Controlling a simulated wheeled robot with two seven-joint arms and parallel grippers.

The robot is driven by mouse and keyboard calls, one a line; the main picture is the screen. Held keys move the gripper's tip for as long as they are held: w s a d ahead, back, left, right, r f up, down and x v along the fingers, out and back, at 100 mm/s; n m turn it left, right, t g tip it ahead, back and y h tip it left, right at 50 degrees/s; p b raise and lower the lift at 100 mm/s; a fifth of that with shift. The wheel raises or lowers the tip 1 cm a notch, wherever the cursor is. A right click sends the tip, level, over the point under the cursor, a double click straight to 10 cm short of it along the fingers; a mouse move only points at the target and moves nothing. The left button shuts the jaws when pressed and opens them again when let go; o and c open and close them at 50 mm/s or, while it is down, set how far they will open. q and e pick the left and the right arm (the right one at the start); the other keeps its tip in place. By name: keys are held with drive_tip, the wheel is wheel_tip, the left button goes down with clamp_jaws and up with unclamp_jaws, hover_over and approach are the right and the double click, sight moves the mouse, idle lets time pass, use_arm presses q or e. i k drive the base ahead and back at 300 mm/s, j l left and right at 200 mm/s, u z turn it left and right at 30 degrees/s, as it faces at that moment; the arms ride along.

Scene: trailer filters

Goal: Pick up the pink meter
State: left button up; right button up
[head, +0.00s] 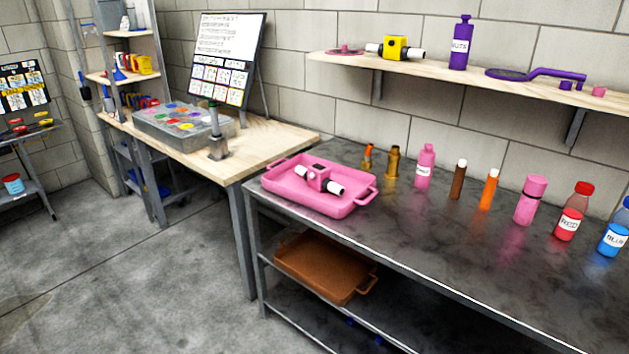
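The pink meter (319,177) is a small pink block with a dark round face and a white, dark-tipped pipe end on each side. It lies inside the pink tray (352,206), which has raised walls and handles. The tray stands at the left end of the dark metal table. Neither of my grippers shows in the head view.
Several bottles and tubes, such as a pink bottle (425,166) and a red bottle (572,212), stand along the table's back. A wall shelf (470,82) above holds a yellow meter (394,47). The table's front (440,240) is clear. A brown tray (325,268) sits below.

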sight(322, 181)
drive_tip(key=i+j, duration=0.15)
drive_tip(key=i, duration=0.3)
drive_tip(key=i+j, duration=0.15)
drive_tip(key=i, duration=0.35)
drive_tip(key=i+j, duration=0.2)
drive_tip(key=i, duration=0.25)
drive_tip(key=i+j+z, duration=0.1)
drive_tip(key=i, duration=0.4)
